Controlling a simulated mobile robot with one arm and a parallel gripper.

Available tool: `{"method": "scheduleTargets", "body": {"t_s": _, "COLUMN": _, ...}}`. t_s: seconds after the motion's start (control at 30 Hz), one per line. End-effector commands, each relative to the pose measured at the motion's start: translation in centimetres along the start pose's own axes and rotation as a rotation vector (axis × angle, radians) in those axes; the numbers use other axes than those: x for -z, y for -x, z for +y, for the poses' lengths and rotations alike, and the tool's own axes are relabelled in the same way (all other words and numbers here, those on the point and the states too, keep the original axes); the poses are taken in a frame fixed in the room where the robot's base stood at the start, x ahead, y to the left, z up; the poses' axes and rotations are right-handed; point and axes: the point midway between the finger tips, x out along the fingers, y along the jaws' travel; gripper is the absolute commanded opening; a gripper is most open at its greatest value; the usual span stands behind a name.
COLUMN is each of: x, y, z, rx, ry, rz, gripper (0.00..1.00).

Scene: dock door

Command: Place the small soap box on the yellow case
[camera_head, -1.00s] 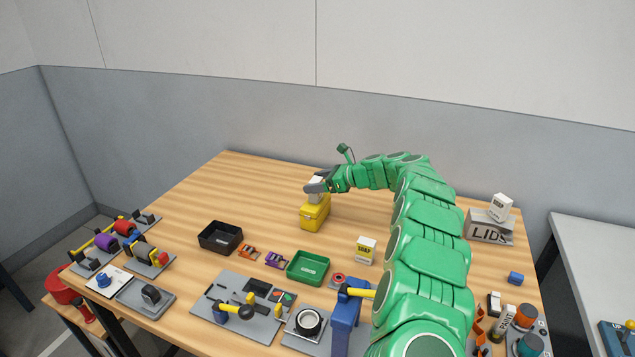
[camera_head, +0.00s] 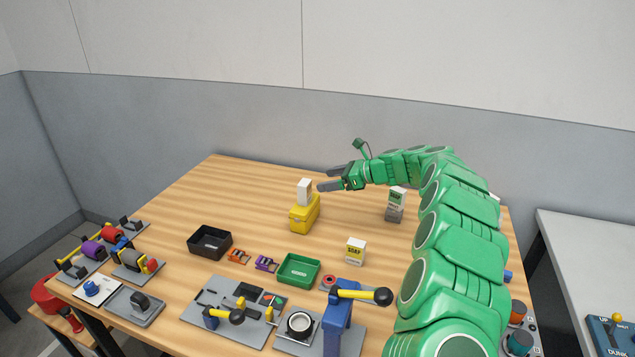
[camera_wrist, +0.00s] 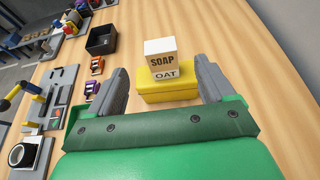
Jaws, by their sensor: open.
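The white soap box (camera_head: 304,190), marked SOAP OAT in the wrist view (camera_wrist: 161,58), stands upright on top of the yellow case (camera_head: 304,219). The case also shows in the wrist view (camera_wrist: 168,92), below the box. My gripper (camera_head: 324,179) is open and empty, just right of the box in the head view. In the wrist view its two fingers (camera_wrist: 161,65) are spread to either side of the box, with gaps between, and the box stands beyond them. A second white box marked SOAP (camera_head: 355,251) with a yellow label stands on the table, nearer the camera.
A black tray (camera_head: 210,242) and a green tray (camera_head: 299,269) lie in front of the case. A grey-and-white box (camera_head: 396,206) stands right of it, beneath my arm. Fixtures and a blue toggle clamp (camera_head: 338,325) fill the near edge. The table behind the case is clear.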

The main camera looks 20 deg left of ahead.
Motion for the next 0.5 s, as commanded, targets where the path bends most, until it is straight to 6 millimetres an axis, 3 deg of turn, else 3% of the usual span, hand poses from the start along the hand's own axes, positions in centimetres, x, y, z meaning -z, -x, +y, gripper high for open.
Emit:
{"method": "scheduleTargets", "body": {"t_s": 0.2, "x": -0.1, "y": 2.7, "z": -0.1, "rx": 0.003, "ry": 0.001, "rz": -0.001, "gripper": 0.83}}
{"method": "scheduleTargets", "body": {"t_s": 0.5, "x": -0.1, "y": 3.4, "z": -0.1, "rx": 0.002, "ry": 0.002, "rz": 0.0, "gripper": 0.83}}
